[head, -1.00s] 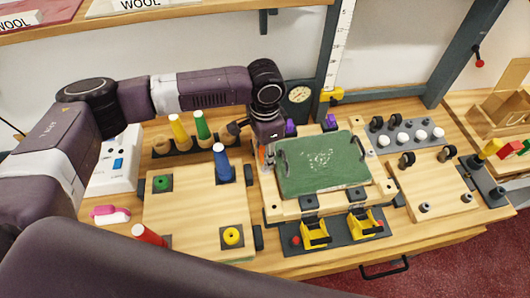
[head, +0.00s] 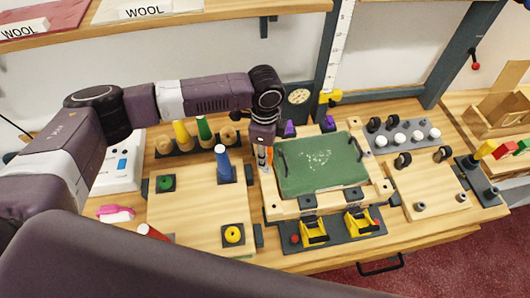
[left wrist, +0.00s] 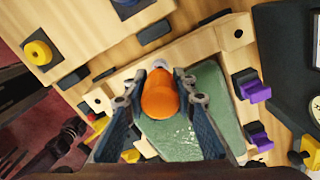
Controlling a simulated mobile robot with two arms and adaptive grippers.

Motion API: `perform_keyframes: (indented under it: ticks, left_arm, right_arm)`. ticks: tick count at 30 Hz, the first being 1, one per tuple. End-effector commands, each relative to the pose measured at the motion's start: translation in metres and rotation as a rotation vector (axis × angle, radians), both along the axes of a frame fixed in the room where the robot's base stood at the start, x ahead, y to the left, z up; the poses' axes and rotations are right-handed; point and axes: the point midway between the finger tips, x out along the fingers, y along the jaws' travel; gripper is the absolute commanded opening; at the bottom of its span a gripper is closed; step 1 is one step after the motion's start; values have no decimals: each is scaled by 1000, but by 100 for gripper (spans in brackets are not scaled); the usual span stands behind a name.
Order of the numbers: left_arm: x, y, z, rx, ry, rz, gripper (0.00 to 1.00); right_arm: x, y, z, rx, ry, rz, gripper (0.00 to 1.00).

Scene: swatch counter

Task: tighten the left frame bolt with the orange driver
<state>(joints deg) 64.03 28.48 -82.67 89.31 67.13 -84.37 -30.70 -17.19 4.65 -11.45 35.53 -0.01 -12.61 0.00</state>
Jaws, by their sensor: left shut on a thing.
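My left gripper (head: 264,161) points down at the left edge of the frame around the green board (head: 318,165). In the left wrist view its two fingers (left wrist: 157,95) are closed on the orange driver (left wrist: 160,98), with the rounded handle towards the camera. A strip of the orange driver (head: 270,155) shows beside the fingers in the head view. A small grey metal part shows just beyond the handle; I cannot tell whether it is the driver's shaft or the left frame bolt. The driver's tip and its contact with the bolt are hidden. My right gripper is not in view.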

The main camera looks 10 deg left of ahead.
Motion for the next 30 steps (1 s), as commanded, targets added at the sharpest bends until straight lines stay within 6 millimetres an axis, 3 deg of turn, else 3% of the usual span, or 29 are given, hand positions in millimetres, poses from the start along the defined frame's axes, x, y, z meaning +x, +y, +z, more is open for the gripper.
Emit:
perform_keyframes:
  ticks: [15, 26, 27, 30]
  left_arm:
    - [2, -1, 0, -3, -1, -559, 4]
    - [2, -1, 0, -2, -1, -624, 4]
    - [2, -1, 0, -2, -1, -624, 29]
    - [2, -1, 0, -2, 0, -623, 34]
  right_arm:
    - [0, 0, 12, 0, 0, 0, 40]
    - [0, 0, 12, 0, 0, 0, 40]
    - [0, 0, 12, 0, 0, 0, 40]
    - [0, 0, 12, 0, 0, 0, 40]
